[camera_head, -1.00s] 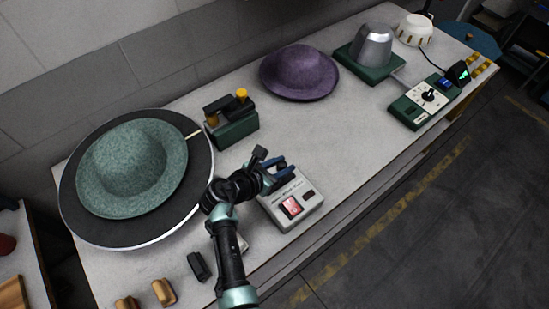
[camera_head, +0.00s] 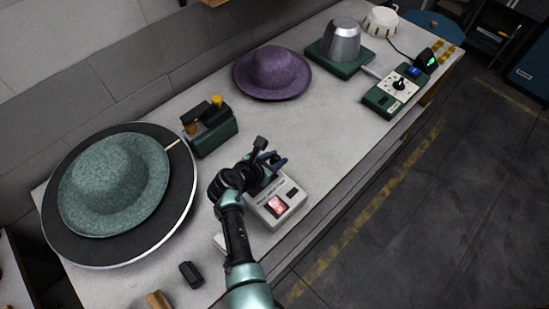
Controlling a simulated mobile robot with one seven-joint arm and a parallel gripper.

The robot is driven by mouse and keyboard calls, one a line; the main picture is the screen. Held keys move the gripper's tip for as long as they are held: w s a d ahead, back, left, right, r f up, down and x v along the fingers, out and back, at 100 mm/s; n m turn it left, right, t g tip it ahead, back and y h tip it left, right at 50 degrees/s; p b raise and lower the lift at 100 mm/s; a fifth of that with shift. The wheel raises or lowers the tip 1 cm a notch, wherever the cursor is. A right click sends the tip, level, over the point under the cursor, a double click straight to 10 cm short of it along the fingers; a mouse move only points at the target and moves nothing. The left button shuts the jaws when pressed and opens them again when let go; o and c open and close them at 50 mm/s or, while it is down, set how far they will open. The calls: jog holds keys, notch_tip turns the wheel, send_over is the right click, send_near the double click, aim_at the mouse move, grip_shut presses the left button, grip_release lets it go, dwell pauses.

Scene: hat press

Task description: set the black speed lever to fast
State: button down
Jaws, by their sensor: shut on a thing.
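A light grey control box (camera_head: 268,216) with a lit red switch (camera_head: 277,205) and a small dark window sits near the front edge of the bench. My gripper (camera_head: 277,160) is at the back of this box, low over its top. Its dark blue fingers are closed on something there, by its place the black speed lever. The lever itself is hidden by the fingers and wrist, so its position and the fast mark cannot be read. A black block-like piece stands up beside the wrist; I cannot tell if it is mine.
Left of my arm a green felt hat (camera_head: 115,180) lies on a round black plate (camera_head: 185,205). A green device with yellow knobs (camera_head: 212,135) stands behind the box. A purple hat (camera_head: 272,73) lies farther back. A black block (camera_head: 191,274) lies near the front. Bench right of the box is clear.

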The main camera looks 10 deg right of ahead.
jog(key=shift+s+d+f, duration=0.1)
jog(key=shift+d+f, duration=0.05)
jog(key=c, duration=0.6)
grip_release()
jog(key=shift+s+a+r, duration=0.15)
jog(key=shift+a+r, duration=0.2)
jog(key=v, duration=1.2)
